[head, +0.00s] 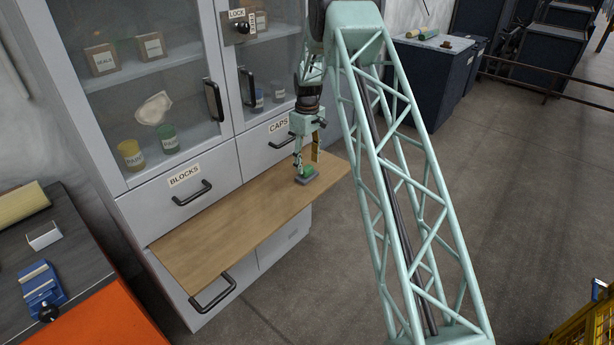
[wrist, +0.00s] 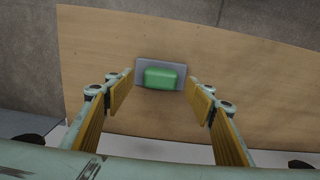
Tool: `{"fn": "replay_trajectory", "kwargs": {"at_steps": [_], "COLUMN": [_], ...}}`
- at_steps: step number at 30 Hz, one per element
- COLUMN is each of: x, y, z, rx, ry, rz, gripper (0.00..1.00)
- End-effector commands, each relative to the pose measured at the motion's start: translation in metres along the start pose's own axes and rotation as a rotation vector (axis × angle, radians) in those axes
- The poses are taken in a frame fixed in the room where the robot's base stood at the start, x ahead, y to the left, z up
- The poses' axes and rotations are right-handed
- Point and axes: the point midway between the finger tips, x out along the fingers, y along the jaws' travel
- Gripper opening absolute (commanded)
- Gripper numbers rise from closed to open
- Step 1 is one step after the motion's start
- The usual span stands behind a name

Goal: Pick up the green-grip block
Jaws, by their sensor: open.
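The green-grip block (head: 307,173) is a grey base with a green grip on top. It lies on the pulled-out wooden board (head: 220,237), near the board's far right end. It also shows in the wrist view (wrist: 165,78), flat on the wood, ahead of and between the fingers. My gripper (head: 308,165) is at the block from above, its fingers apart. In the wrist view my gripper (wrist: 160,90) is open with yellow pads, and there are visible gaps between each finger and the green grip. Nothing is held.
The white cabinet (head: 185,191) with drawers labelled BLOCKS and CAPS stands directly behind the board. Glass doors with handles rise above it. A bench with a blue vise (head: 41,288) is at the left. The rest of the board is bare.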

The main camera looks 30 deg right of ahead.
Motion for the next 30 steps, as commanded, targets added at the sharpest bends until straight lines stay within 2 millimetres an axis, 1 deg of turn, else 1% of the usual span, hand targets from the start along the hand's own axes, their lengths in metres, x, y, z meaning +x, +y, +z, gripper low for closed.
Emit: {"fn": "replay_trajectory", "kwargs": {"at_steps": [1, 3, 10, 28, 29, 30], "x": [0.008, 0.016, 0.032, 0.034, 0.034, 0.034], "y": [-0.001, -0.001, -0.001, -0.001, -0.001, -0.001], "z": [0.0, 0.0, 0.0, 0.0, 0.0, 0.0], "rx": [0.0, 0.0, 0.0, 0.0, 0.0, 0.0], "ry": [-0.001, -0.001, 0.0, 0.0, 0.0, 0.0], "rz": [-0.001, -0.001, 0.0, 0.0, 0.0, 0.0], "gripper": [0.5, 0.5, 0.5, 0.5, 0.49, 0.45]}}
